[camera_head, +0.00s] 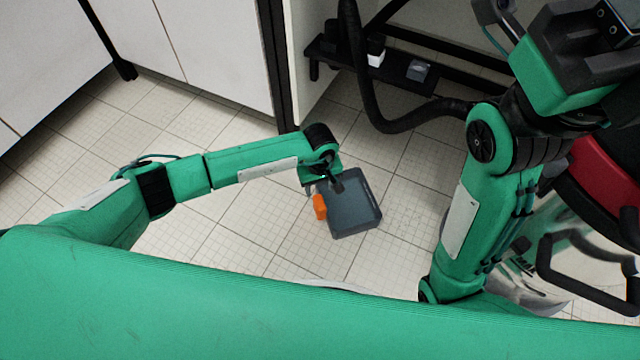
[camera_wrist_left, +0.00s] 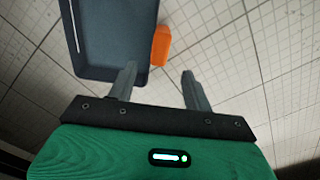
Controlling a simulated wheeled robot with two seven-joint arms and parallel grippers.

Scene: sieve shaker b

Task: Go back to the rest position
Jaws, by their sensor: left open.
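My left gripper (camera_head: 334,184) is over the left part of a dark grey tray (camera_head: 358,208) in the head view. In the left wrist view its two fingers (camera_wrist_left: 160,88) stand apart with nothing between them, so it is open and empty. The tray (camera_wrist_left: 103,73) is at upper left there, partly behind one finger. A small orange object (camera_head: 320,207) sits against the tray's left side; it also shows in the left wrist view (camera_wrist_left: 161,45), beyond the fingertips. My right arm is folded up at the right, and its gripper cannot be made out clearly.
A white cabinet (camera_head: 215,45) stands at upper left. A black hose (camera_head: 372,100) and a dark low shelf (camera_head: 400,68) are at the top. A red and metallic machine (camera_head: 605,185) is at the right, near my right arm. Tiled floor (camera_head: 240,235) lies free around the tray.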

